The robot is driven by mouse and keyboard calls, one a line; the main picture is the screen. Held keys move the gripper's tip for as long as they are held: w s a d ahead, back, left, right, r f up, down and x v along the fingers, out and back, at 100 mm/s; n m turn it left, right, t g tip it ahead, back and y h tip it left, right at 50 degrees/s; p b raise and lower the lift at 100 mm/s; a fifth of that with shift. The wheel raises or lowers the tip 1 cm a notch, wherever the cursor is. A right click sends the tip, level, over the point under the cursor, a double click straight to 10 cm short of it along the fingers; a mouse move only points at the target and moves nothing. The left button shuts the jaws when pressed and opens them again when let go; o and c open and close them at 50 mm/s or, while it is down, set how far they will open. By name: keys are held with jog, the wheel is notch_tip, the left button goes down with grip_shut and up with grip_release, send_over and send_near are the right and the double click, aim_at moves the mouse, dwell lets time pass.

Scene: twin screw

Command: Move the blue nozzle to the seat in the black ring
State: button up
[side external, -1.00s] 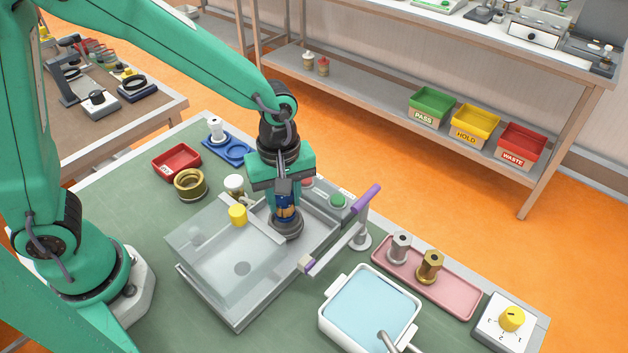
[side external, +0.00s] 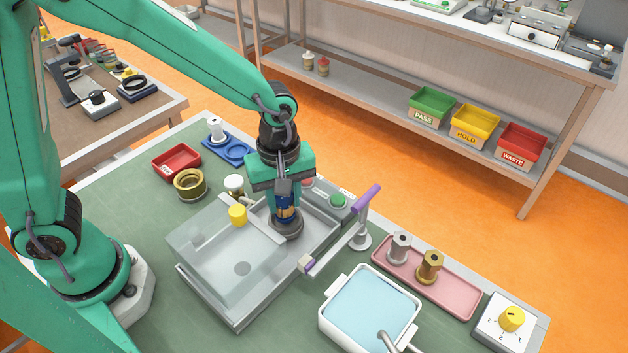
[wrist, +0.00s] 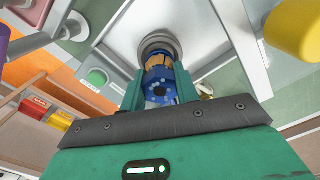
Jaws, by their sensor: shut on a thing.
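The blue nozzle (side external: 285,213) is upright between the fingers of my gripper (side external: 286,203). Its blue body with an orange-brown band also shows in the wrist view (wrist: 159,87). My gripper is shut on it. A dark grey round ring (side external: 287,228) lies directly below the nozzle, inside the clear-walled box. In the wrist view the ring (wrist: 160,42) shows just beyond the nozzle. The nozzle's lower end meets or overlaps the ring in the picture. Its seat is hidden, so I cannot tell how deep the nozzle is.
A clear cover with a yellow knob (side external: 238,215) is on the box's left part. A purple-handled lever (side external: 366,197) stands close on the right. A pink tray (side external: 450,289) with two hex fittings and a basin (side external: 325,322) of blue liquid are farther right.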

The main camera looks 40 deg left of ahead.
jog(key=shift+f, duration=0.8)
dwell(0.7)
jog(key=o, duration=1.2)
jog(key=shift+o, duration=0.3)
jog(key=o, duration=0.5)
jog(key=shift+c, duration=0.2)
jog(key=shift+r, duration=0.15)
jog(key=shift+r, duration=3.3)
